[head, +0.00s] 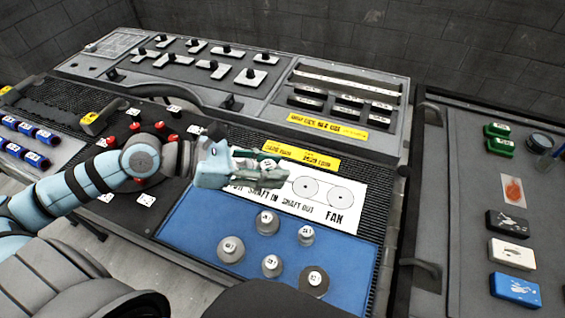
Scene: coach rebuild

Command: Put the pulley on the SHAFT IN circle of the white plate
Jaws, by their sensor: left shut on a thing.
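The white plate (340,222) lies at the back of the blue mat, with printed circles and the words SHAFT IN, SHAFT OUT and FAN. Two circles show at its right part; the SHAFT IN circle is hidden behind my left gripper. My left gripper (272,177) is over the left part of the plate, shut on a grey pulley (268,164) that is mostly hidden by the fingers. I cannot tell whether the pulley touches the plate. My right gripper is not in view.
Several grey labelled pulleys (231,249) stand on the blue mat (190,232) in front of the plate. Yellow label strips (318,158) lie behind it. Red-topped parts (135,126) sit left, near my left arm. A side bench (455,215) with coloured blocks stands right.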

